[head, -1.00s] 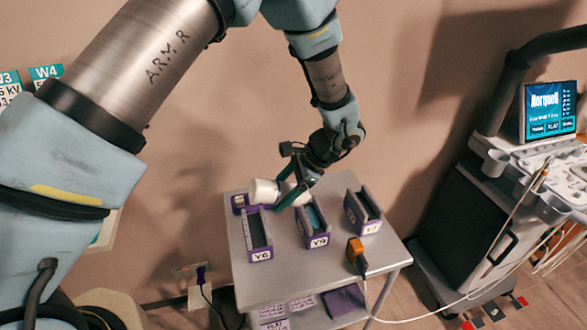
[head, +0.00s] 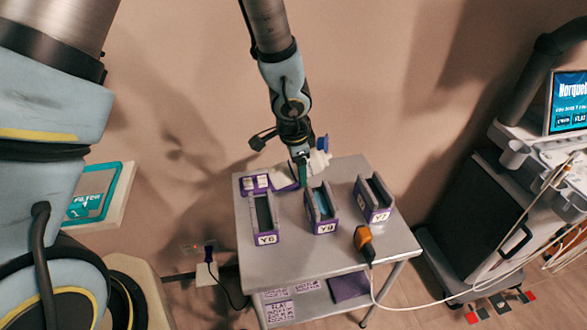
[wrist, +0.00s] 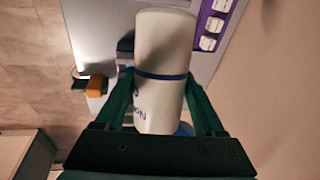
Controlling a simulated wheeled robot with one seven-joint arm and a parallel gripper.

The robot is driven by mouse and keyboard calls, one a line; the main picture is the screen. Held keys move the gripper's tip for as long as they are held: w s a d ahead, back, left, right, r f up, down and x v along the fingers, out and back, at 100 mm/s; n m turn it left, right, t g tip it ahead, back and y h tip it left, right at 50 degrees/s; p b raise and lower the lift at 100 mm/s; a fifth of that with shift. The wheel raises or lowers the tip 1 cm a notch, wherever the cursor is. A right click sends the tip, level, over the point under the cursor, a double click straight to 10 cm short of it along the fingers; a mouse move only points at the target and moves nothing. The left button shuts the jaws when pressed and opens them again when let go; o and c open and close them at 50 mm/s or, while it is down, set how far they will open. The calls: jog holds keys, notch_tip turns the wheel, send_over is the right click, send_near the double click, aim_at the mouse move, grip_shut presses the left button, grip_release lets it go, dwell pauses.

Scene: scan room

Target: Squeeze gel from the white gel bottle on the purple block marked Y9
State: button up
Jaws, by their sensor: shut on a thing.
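My gripper (head: 303,168) is shut on the white gel bottle (head: 319,160), above the back part of the table. The bottle is tilted, its blue cap (head: 322,143) up and to the right in the head view. In the wrist view the bottle (wrist: 165,45) lies between the green fingers, with a dark blue band across it; its lettering is partly hidden. The purple block marked Y9 (head: 323,226) stands in front of the gripper, apart from the bottle. A blue strip (head: 321,203) shows in its slot.
Similar purple blocks stand left, marked Y6 (head: 266,239), and right (head: 379,214). A purple tray with white pieces (head: 256,182) sits at the back left. An orange-headed probe (head: 364,243) with a white cable lies at the table's (head: 270,270) right front. An ultrasound cart (head: 480,220) stands right.

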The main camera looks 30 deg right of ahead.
jog(key=d+h+b, duration=0.1)
jog(key=b, duration=0.1)
jog(key=g+h+b, duration=0.1)
jog(key=h+b, duration=0.1)
jog(key=shift+s+d+f+b, duration=0.1)
jog(key=shift+s+d+b, duration=0.15)
jog(key=shift+d+b, duration=0.15)
jog(key=d+r+g+h+b, duration=0.1)
jog(key=r+h, duration=0.2)
jog(key=s+d+r+n+g+h+b, duration=0.1)
jog(key=r+h+b, duration=0.1)
jog(key=r+h, duration=0.1)
jog(key=d+r+g+h+b, duration=0.1)
jog(key=d+r+h+b, duration=0.1)
jog(key=r+h, duration=0.1)
jog(key=shift+s+r, duration=0.3)
jog(key=shift+r, duration=0.55)
jog(key=shift+s+d+r+n+h+b, duration=0.15)
jog(key=shift+r+n+h+b, duration=0.2)
jog(key=shift+r+h, duration=0.45)
